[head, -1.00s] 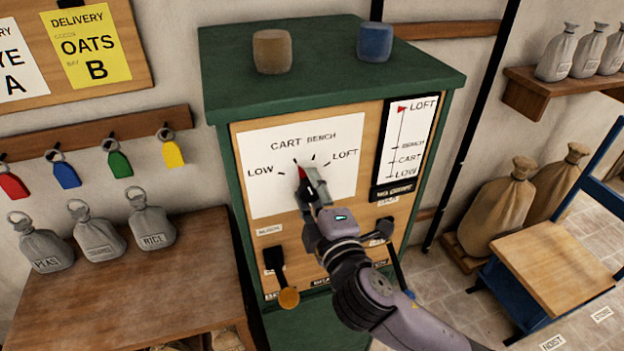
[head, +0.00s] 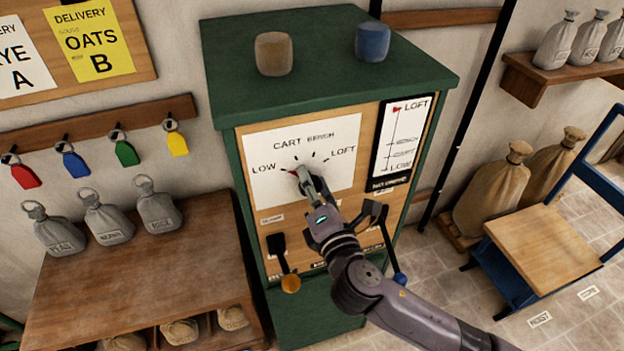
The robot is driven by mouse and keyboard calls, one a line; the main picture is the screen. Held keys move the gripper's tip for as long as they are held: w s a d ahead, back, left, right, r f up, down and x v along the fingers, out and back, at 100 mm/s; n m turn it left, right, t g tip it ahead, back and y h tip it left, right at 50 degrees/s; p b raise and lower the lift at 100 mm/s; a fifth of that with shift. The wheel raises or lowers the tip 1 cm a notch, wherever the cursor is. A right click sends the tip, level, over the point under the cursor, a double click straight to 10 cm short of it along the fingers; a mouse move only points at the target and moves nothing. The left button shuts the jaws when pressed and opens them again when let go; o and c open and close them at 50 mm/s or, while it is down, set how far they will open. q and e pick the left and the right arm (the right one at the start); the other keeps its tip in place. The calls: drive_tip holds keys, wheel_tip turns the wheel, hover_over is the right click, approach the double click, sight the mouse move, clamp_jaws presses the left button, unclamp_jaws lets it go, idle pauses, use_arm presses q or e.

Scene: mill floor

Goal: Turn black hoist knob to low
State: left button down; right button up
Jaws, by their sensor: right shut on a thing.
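The black hoist knob, mostly hidden by my right gripper, sits on the white dial plate (head: 258,186) of the green cabinet. The plate is marked LOW, CART, BENCH and LOFT. The knob's red pointer (head: 291,171) shows at the left of the fingers and points left, towards the LOW mark. My right gripper (head: 303,177) is shut on the knob, its arm coming in from the lower right. My left gripper is out of view.
A level chart (head: 402,140) at the right has its red marker at LOFT. Below the dial are a black lever with an orange end (head: 290,283) and one with a blue end (head: 400,279). Two blocks stand on the cabinet top (head: 325,75). A wooden chair (head: 545,245) stands at right.

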idle(0.5)
drive_tip(key=o, duration=1.2)
drive_tip(key=shift+s+d+f, duration=0.1)
drive_tip(key=shift+s, duration=0.25)
drive_tip(key=v, duration=1.1)
drive_tip(key=shift+s, duration=0.15)
